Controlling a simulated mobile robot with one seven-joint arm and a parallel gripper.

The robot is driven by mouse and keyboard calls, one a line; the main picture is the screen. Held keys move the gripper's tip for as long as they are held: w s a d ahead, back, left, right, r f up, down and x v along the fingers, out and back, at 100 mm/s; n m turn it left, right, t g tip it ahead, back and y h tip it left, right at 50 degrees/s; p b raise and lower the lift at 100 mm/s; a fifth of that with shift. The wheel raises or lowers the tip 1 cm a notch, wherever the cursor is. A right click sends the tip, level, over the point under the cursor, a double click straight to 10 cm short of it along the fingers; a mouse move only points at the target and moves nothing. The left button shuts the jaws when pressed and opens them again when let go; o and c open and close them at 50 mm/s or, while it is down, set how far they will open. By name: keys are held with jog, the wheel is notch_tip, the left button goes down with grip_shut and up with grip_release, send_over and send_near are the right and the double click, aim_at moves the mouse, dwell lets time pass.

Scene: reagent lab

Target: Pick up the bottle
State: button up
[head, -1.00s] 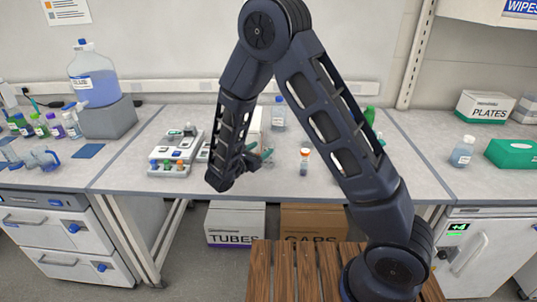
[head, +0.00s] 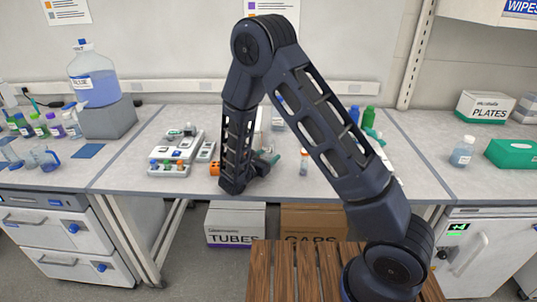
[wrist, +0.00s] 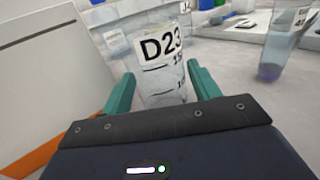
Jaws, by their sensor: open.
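A clear bottle (wrist: 163,62) with a white label reading D23 and volume marks stands ahead of my gripper (wrist: 160,76) in the wrist view. The two teal fingers are apart, one on each side of its lower part. I cannot tell whether they touch it. In the head view my gripper (head: 268,158) is low over the bench, partly hidden by my arm. A small vial (head: 303,162) stands just right of it there. I cannot tell whether that is the D23 bottle.
A clear vessel with bluish-purple liquid (wrist: 277,48) stands right of the D23 bottle. A white box-like surface (wrist: 40,60) is close on the left. A white tube rack (head: 168,170) and orange item (head: 214,168) lie left of my arm on the bench (head: 130,180).

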jog(key=x, duration=0.2)
jog(key=shift+w+d, duration=0.15)
jog(key=shift+w, duration=0.1)
jog(key=c, duration=0.7)
jog(key=shift+c, duration=0.2)
jog(key=shift+r, duration=0.1)
notch_tip(320, 180, up, 20)
